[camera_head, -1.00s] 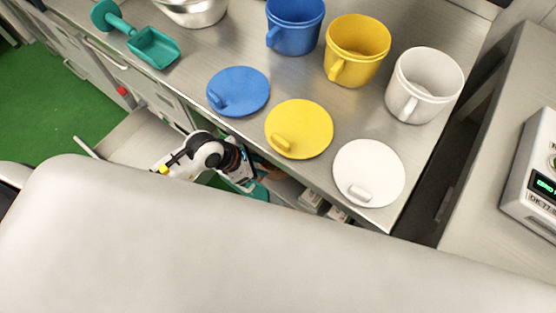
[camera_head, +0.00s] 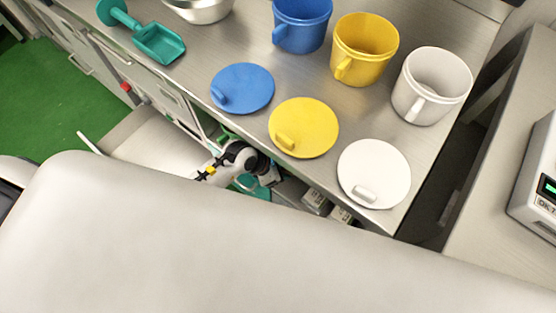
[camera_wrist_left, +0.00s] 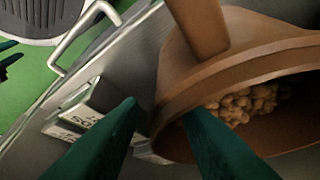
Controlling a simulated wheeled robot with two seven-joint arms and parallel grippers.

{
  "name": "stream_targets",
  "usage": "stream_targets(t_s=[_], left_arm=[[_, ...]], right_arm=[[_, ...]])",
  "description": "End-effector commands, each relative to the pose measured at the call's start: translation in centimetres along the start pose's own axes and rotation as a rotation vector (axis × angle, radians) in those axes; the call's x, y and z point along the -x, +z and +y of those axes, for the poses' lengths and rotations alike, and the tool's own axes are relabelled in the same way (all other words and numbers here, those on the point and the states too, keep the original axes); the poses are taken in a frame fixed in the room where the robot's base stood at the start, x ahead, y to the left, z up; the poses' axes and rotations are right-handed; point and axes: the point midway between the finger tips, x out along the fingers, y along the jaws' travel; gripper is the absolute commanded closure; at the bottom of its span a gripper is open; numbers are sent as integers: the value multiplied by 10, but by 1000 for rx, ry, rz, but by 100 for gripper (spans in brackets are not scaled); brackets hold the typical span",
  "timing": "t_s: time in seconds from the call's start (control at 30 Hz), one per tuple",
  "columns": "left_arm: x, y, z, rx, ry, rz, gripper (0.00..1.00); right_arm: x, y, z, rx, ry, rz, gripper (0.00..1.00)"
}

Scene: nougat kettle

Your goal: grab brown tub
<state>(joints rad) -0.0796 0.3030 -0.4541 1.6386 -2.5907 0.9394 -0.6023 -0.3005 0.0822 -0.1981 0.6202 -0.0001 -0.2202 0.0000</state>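The brown tub (camera_wrist_left: 240,60) fills the right of the left wrist view, tilted in the picture, with a brown handle (camera_wrist_left: 198,25) at the top. Light brown nut-like pieces (camera_wrist_left: 245,103) lie inside it. My left gripper (camera_wrist_left: 163,108) is open, its two dark green fingers apart at the tub's rim. One finger is outside the wall and the other overlaps the opening; I cannot tell whether they touch it. In the head view my left gripper (camera_head: 270,180) is beneath the counter edge, partly hidden, and I cannot make out the tub. My right gripper is not in view.
On the steel counter (camera_head: 225,135) stand blue (camera_head: 300,30), yellow (camera_head: 362,55) and white (camera_head: 425,95) tubs, with matching lids in front. A teal scoop (camera_head: 158,43) lies at left. Small labelled boxes (camera_wrist_left: 85,112) sit beside the brown tub. An open drawer (camera_head: 140,135) is at left.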

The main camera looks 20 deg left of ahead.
Motion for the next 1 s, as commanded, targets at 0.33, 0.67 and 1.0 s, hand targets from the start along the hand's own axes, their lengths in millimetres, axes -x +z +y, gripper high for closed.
stream_targets(t_s=[0.33, 0.67, 1.0], left_arm=[[0, 0, 0, 1, 0, -1, 100], [0, 1, 0, 2, 1, -1, 100], [0, 1, 0, 2, 1, -2, 100]], right_arm=[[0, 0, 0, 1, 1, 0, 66], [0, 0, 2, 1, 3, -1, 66], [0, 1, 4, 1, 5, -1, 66]])
